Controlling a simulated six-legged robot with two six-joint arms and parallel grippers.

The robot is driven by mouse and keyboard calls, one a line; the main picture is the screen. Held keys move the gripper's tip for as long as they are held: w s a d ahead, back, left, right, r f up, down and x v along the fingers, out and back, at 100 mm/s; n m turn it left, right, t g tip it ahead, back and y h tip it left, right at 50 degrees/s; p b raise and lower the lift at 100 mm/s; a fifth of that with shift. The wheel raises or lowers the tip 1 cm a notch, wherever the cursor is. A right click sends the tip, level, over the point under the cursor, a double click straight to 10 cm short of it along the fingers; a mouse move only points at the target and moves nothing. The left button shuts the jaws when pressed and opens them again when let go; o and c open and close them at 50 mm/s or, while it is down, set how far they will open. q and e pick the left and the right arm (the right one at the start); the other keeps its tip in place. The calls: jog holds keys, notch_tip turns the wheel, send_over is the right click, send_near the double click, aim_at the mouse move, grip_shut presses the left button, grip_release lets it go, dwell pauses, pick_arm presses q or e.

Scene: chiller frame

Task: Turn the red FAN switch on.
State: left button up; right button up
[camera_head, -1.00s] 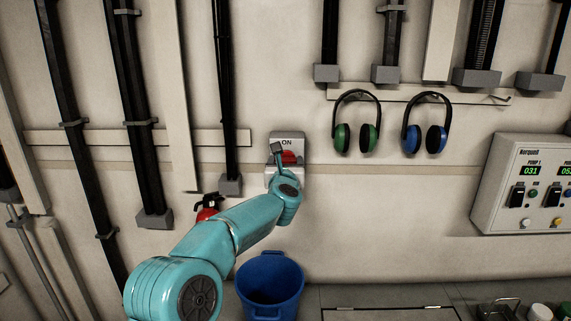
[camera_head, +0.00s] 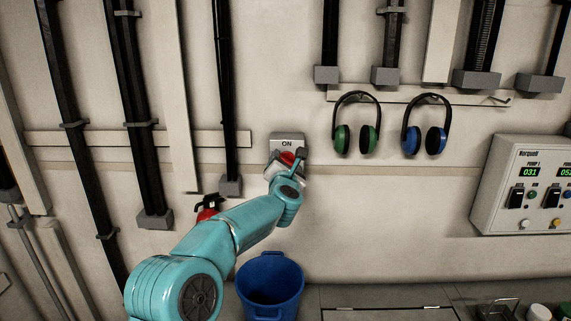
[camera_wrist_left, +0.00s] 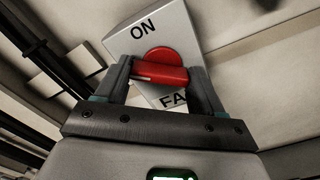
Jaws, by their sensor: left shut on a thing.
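The red FAN switch (camera_head: 287,157) is a round rotary knob with a raised bar handle, on a light grey wall box (camera_head: 288,138) marked ON at the top. In the left wrist view the knob (camera_wrist_left: 160,58) sits between the fingers of my left gripper (camera_wrist_left: 160,74), which is shut on the handle bar. A pale mark shows at the bar's left end there. The lower label is partly hidden and reads "FA". In the head view my left gripper (camera_head: 287,160) is tilted across the box and hides its lower part. My right gripper is not in view.
A blue bin (camera_head: 270,285) and a red extinguisher (camera_head: 207,211) are below the switch. Green (camera_head: 342,138) and blue (camera_head: 435,140) earmuffs hang to the right. A pump panel (camera_head: 510,188) is at far right. Dark conduits (camera_head: 140,110) run at left.

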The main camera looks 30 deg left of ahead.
pick_arm(q)
jog(key=m, duration=0.2)
jog(key=m+p, duration=0.1)
jog(key=shift+d+r+m, duration=0.1)
jog(key=shift+r+m, duration=0.1)
jog(key=shift+m, duration=0.2)
jog(key=m+p, duration=0.1)
jog(key=m, duration=0.2)
jog(key=m+p, duration=0.1)
jog(key=m, duration=0.2)
jog(key=shift+w+d+f+m, duration=0.1)
jog(key=shift+f+m, duration=0.1)
jog(key=shift+m, duration=0.1)
jog(key=shift+f+m, duration=0.1)
jog(key=shift+m, duration=0.2)
jog(key=o, duration=0.9)
jog(key=shift+c, duration=0.2)
jog(key=shift+o, duration=0.9)
jog(key=shift+d, duration=0.1)
